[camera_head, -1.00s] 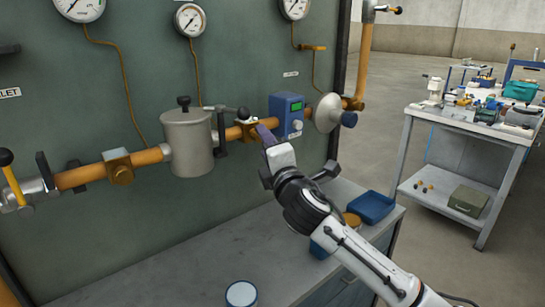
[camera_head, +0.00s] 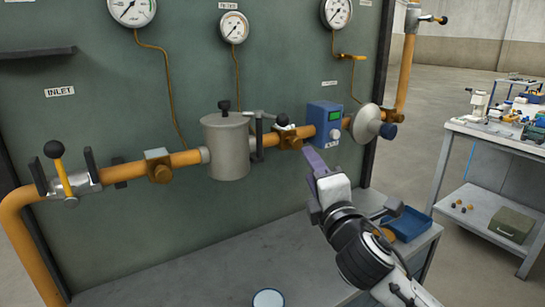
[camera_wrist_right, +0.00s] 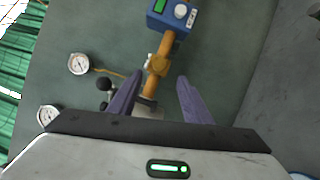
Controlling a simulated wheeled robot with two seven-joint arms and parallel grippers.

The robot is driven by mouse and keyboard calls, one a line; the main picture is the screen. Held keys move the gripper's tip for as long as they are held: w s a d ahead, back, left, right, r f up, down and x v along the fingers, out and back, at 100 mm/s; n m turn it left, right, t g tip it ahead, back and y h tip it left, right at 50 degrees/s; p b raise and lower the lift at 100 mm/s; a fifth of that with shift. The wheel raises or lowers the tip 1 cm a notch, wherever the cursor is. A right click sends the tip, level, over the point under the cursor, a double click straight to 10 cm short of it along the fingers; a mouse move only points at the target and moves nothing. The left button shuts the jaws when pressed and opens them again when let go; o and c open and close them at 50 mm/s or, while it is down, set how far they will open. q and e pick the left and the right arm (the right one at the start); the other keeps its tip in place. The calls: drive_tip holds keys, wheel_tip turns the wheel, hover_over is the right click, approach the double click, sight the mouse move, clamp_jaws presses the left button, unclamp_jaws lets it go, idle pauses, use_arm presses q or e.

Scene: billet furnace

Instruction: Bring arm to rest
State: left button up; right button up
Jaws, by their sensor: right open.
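My right arm comes in from the lower right in the head view. Its gripper (camera_head: 312,160) is in front of the pipe panel, just below the blue meter box (camera_head: 325,122). In the right wrist view the two purple fingers of the right gripper (camera_wrist_right: 155,98) stand apart with nothing between them. Beyond them are the orange pipe (camera_wrist_right: 158,85) and the blue meter box (camera_wrist_right: 172,18). The fingers appear apart from the pipe. My left gripper is not in view.
The panel carries a grey canister (camera_head: 226,147), a valve with a yellow lever (camera_head: 64,178) and several gauges. Below is a grey bench (camera_head: 200,270) with a round blue-rimmed container (camera_head: 268,299) and a blue tray (camera_head: 407,224). A workbench (camera_head: 490,140) stands at right.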

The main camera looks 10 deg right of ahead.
drive_tip(key=s+a+f+m+g+y, duration=0.1)
drive_tip(key=s+a+f+m+g, duration=0.25)
drive_tip(key=f, duration=1.05)
drive_tip(key=s+f+m+g+y, duration=0.15)
drive_tip(key=s+f+m, duration=0.35)
drive_tip(key=f, duration=0.9)
drive_tip(key=s+f+m+g, duration=0.2)
drive_tip(key=s+f+m, duration=0.2)
drive_tip(key=s+f, duration=0.5)
drive_tip(key=s+f+m+g, duration=0.3)
drive_tip(key=s+f+m, duration=0.2)
drive_tip(key=s+f, duration=0.5)
drive_tip(key=s, duration=0.6)
drive_tip(key=shift+a+m+y, duration=0.1)
drive_tip(key=shift+m+y, duration=0.15)
